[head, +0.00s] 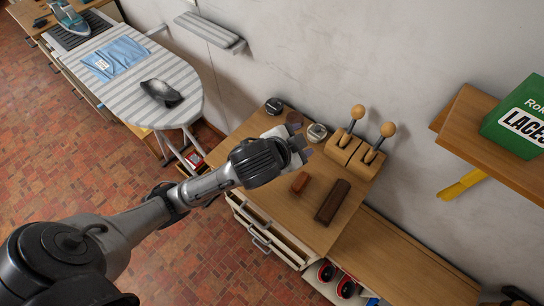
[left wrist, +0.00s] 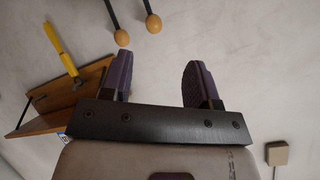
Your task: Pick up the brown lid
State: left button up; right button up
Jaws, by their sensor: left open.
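A dark reddish-brown round piece (head: 293,119), which looks like the brown lid, is on the wooden cabinet top (head: 316,240) between two small jars. My left gripper (head: 298,150) is just in front of it in the head view and hides part of that area. I cannot tell whether they touch. The left gripper is open and empty; its two purple-padded fingers (left wrist: 160,82) stand apart in the left wrist view, with only wall between them. The lid does not show in the left wrist view. My right gripper is not in view.
A dark jar (head: 273,105) and a glass jar (head: 317,132) flank the round piece. A wooden block holder with ball-topped rods (head: 354,155) stands right. A small reddish block (head: 300,182) and a long brown block (head: 332,202) lie nearer. An ironing board (head: 130,75) is left.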

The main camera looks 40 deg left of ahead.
pick_arm(q)
jog(key=w+r+m+p, duration=0.3)
jog(key=w+r, duration=0.4)
jog(key=w+a+f+g+y+p, duration=0.2)
jog(key=w+a+f+g, duration=0.1)
jog(key=a+f, duration=0.15)
jog(key=s+a+f+n+g, duration=0.3)
jog(key=a+f+n+g, duration=0.15)
jog(key=f, duration=0.35)
jog(key=s+a+f+n+g, duration=0.3)
jog(key=a+f+n+g, duration=0.15)
jog(key=f, duration=0.45)
jog(key=f+n, duration=0.1)
jog(key=f, duration=0.2)
jog(key=d+f+n+h+b, duration=0.1)
jog(key=f+n, duration=0.1)
jog(key=f+n+h, duration=0.1)
jog(key=f+n, duration=0.1)
jog(key=f, duration=0.1)
jog(key=shift+d+f, duration=0.3)
notch_tip(320, 180, down, 5)
jog(key=shift+d+r+b, duration=0.1)
jog(key=shift+r+b, duration=0.1)
jog(key=shift+b, duration=0.4)
jog(key=shift+f, duration=0.25)
